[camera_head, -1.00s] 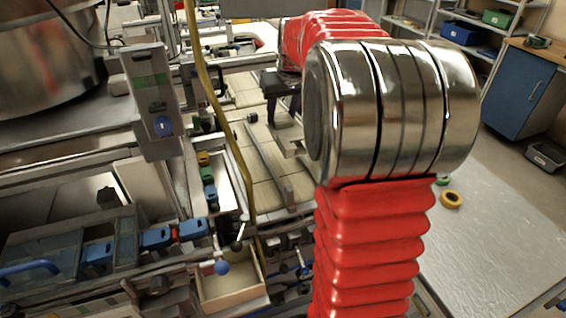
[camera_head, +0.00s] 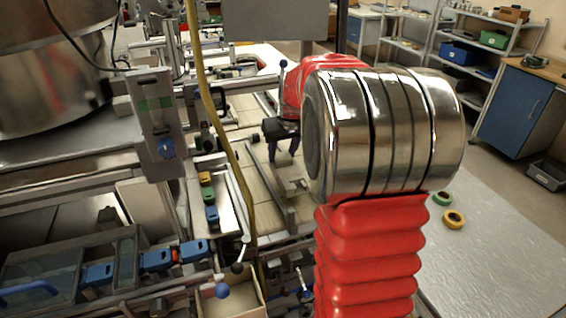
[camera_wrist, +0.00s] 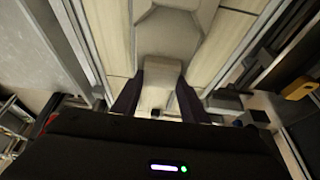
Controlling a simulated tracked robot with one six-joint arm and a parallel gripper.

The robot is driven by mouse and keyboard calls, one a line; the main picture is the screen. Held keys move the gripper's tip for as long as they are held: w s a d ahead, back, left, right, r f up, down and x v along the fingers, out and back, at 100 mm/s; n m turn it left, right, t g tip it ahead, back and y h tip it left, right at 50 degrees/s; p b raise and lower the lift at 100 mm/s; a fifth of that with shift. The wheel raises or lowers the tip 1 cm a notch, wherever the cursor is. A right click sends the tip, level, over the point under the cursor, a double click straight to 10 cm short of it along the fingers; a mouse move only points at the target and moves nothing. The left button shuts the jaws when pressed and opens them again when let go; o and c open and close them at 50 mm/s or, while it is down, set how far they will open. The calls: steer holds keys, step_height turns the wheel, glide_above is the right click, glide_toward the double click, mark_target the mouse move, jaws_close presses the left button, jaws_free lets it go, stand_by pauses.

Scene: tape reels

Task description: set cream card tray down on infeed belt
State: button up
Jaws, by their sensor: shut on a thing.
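My gripper (camera_wrist: 159,79) shows in the wrist view with two dark purple fingers, shut on a cream piece (camera_wrist: 157,93), which I take to be the cream card tray. Its lower part is hidden by the dark gripper body. In the head view my gripper (camera_head: 284,149) is a small dark shape left of my arm's metal joint, over the pale belt area. The infeed belt (camera_head: 249,153) appears as a cream slatted surface between metal rails, and pale slats (camera_wrist: 115,36) show in the wrist view. I cannot tell whether the tray touches the belt.
A yellow hose (camera_head: 213,105) hangs left of the belt. A grey control box (camera_head: 156,125) stands further left. Blue clips (camera_head: 157,261) sit on the lower-left machine. A yellow tape reel (camera_head: 453,219) and a green one (camera_head: 442,199) lie on the right-hand table (camera_head: 500,240).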

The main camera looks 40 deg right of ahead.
mark_target(288, 172)
steer(key=shift+f, duration=1.9)
steer(key=o, duration=1.2)
steer(key=v, duration=1.2)
steer(key=shift+s, duration=0.1)
